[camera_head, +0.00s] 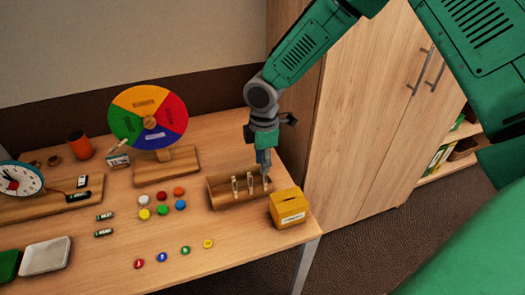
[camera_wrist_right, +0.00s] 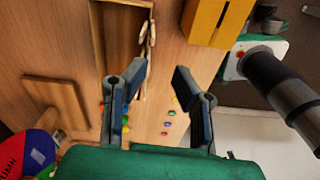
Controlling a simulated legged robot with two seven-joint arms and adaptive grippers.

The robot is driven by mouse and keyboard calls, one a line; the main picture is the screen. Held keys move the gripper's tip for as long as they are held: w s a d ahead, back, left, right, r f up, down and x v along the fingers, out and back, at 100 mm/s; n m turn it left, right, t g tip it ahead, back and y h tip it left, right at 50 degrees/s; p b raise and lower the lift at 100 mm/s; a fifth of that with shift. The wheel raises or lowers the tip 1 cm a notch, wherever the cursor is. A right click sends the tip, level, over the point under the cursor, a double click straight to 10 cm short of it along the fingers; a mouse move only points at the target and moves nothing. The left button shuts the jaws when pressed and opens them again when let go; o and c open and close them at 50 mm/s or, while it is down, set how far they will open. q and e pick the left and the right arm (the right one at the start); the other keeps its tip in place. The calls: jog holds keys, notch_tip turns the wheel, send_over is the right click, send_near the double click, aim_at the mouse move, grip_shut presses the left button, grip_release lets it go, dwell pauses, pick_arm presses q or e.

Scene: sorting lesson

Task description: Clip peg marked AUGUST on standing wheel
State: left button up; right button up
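The standing wheel (camera_head: 128,125) has yellow, red, blue and green sectors and stands upright on a wooden base (camera_head: 182,167). Part of it shows at the lower left of the right wrist view (camera_wrist_right: 32,148). A wooden tray (camera_head: 222,202) holds 3 pale clothes pegs (camera_head: 250,184) upright. I cannot read their markings, so I cannot tell which is AUGUST. My right gripper (camera_head: 265,164) hangs over the tray's right end, close to the rightmost peg. In the right wrist view its fingers (camera_wrist_right: 155,72) are apart with nothing between them; pegs (camera_wrist_right: 143,45) lie beyond. My left gripper is not in view.
A yellow box (camera_head: 288,208) stands just right of the tray, near the table edge. Coloured discs (camera_head: 162,210) and batteries (camera_head: 103,233) lie left of the tray. A clock (camera_head: 18,180) and an orange cup (camera_head: 80,145) are farther left. A cabinet (camera_head: 365,110) stands behind.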

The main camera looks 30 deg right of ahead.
jog(key=f+b, duration=0.1)
jog(key=w+d+f+b, duration=0.1)
jog(key=b, duration=0.1)
jog(key=f+b, duration=0.1)
jog(key=shift+w+d+f+n+b, duration=0.15)
jog(key=shift+d+n+b, duration=0.15)
jog(key=shift+d+b, duration=0.1)
jog(key=shift+w+a+f, duration=0.1)
jog(key=shift+a+f, duration=0.05)
jog(key=shift+f, duration=0.9)
jog(key=shift+d, duration=0.25)
